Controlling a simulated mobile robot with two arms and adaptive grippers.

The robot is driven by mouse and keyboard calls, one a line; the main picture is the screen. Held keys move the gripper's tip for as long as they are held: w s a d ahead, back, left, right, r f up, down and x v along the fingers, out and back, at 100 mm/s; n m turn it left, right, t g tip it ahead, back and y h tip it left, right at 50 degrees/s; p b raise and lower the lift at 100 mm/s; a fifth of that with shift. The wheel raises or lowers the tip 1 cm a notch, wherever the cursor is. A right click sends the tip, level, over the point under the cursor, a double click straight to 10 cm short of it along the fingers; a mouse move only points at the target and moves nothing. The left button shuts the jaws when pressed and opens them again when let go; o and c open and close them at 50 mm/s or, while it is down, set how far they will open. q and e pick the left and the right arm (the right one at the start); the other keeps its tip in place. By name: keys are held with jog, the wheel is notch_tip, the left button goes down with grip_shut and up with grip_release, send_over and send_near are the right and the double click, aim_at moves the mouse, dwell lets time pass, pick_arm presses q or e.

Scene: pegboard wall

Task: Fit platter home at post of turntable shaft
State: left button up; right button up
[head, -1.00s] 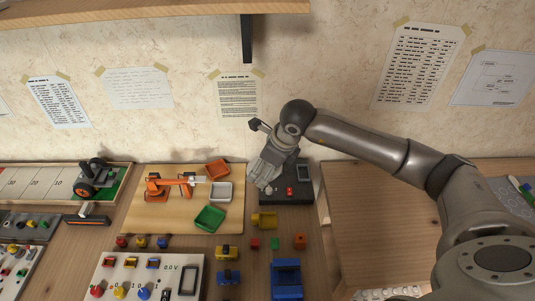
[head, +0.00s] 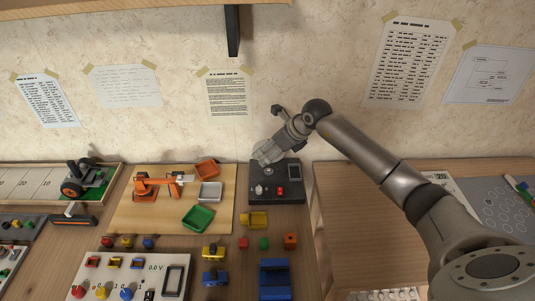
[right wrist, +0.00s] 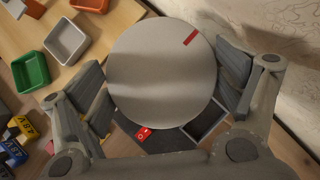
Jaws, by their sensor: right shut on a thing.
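The platter (right wrist: 160,72) is a flat pale grey disc with a red mark near its rim. In the right wrist view it lies between the two fingers of my right gripper (right wrist: 165,88), which is shut on it. In the head view my right gripper (head: 270,152) is over the back of the dark turntable base (head: 276,205). A red control (head: 280,191) and a small pale knob (head: 258,190) sit on the base. The platter hides the post in the wrist view, so I cannot tell whether they touch. My left gripper is not in view.
Left of the base is a wooden board with an orange arm model (head: 150,183), a green tray (head: 198,217), a grey tray (head: 210,192) and an orange tray (head: 206,170). The papered wall stands close behind.

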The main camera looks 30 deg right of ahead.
jog(key=b, duration=0.3)
send_over(268, 169)
jog(key=shift+s+d+f, duration=0.1)
jog(key=shift+s+f, duration=0.05)
jog(key=shift+f, duration=0.55)
jog(key=shift+s+d+f, duration=0.1)
jog(key=shift+s+f, duration=0.05)
jog(key=shift+f, duration=0.5)
jog(key=shift+s+d+f, duration=0.1)
jog(key=shift+s+f, duration=0.05)
jog(key=shift+f, duration=0.55)
jog(key=shift+f+b, duration=0.3)
jog(key=shift+f, duration=0.35)
jog(key=shift+f+b, duration=1.4)
jog(key=shift+f, duration=0.05)
dwell(0.5)
jog(key=o, duration=0.9)
jog(key=shift+r, duration=0.1)
jog(key=shift+r+p, duration=2.25)
jog(key=shift+r, duration=1.2)
